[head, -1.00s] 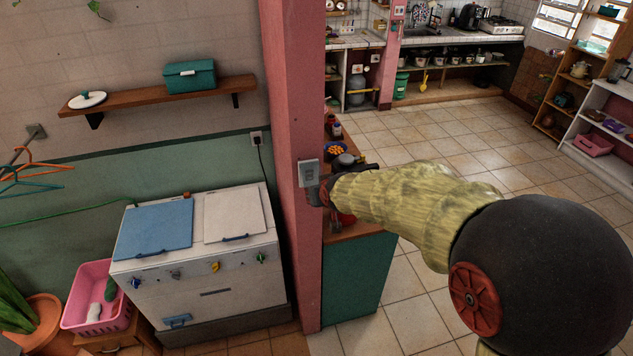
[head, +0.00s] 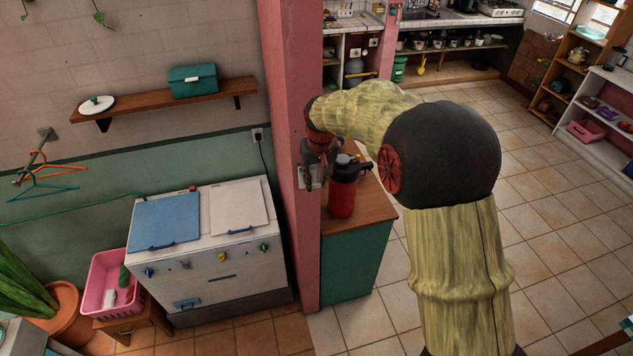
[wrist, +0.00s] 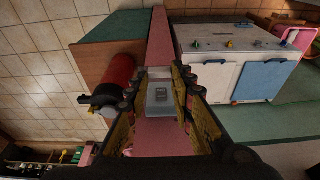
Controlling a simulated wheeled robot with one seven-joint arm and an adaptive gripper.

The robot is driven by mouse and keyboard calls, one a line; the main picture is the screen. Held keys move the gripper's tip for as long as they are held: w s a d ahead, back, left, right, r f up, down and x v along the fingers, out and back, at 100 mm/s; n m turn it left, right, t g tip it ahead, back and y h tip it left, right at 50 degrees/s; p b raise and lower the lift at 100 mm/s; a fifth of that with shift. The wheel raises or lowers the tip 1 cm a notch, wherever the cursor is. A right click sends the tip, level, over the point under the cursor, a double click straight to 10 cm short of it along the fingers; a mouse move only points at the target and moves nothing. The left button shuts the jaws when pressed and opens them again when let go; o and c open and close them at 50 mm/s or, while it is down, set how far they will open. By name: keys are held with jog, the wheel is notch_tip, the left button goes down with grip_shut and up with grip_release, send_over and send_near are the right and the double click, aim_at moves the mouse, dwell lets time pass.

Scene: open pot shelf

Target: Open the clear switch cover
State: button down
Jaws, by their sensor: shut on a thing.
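The switch with its clear cover (wrist: 161,98) is on the pink pillar. In the wrist view it shows as a pale bluish panel between my fingers. In the head view the switch plate (head: 310,178) is low on the pillar's face, partly hidden by my gripper. My gripper (head: 314,160) reaches down to it from above. In the wrist view my gripper (wrist: 157,88) has a finger on either side of the panel and is shut on the cover. The exact contact and how far the cover is tilted are hard to tell.
A red flask (head: 342,190) stands on the wooden counter (head: 372,208) close to my gripper. The pink pillar (head: 291,90) rises beside it. A white stove (head: 212,240) stands to the left. The tiled floor at right is open.

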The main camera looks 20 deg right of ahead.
jog(key=shift+w+r, duration=0.4)
jog(key=shift+r, duration=0.2)
jog(key=shift+w+r, duration=0.35)
jog(key=shift+r, duration=0.25)
jog(key=c, duration=1.9)
grip_release()
jog(key=shift+w, duration=0.15)
jog(key=shift+o, duration=0.7)
jog(key=shift+w+f, duration=0.1)
jog(key=shift+f, duration=0.05)
jog(key=shift+o, duration=1.1)
jog(key=shift+s, duration=0.2)
jog(key=v, duration=1.1)
jog(key=shift+s+r, duration=0.15)
jog(key=shift+r, duration=0.25)
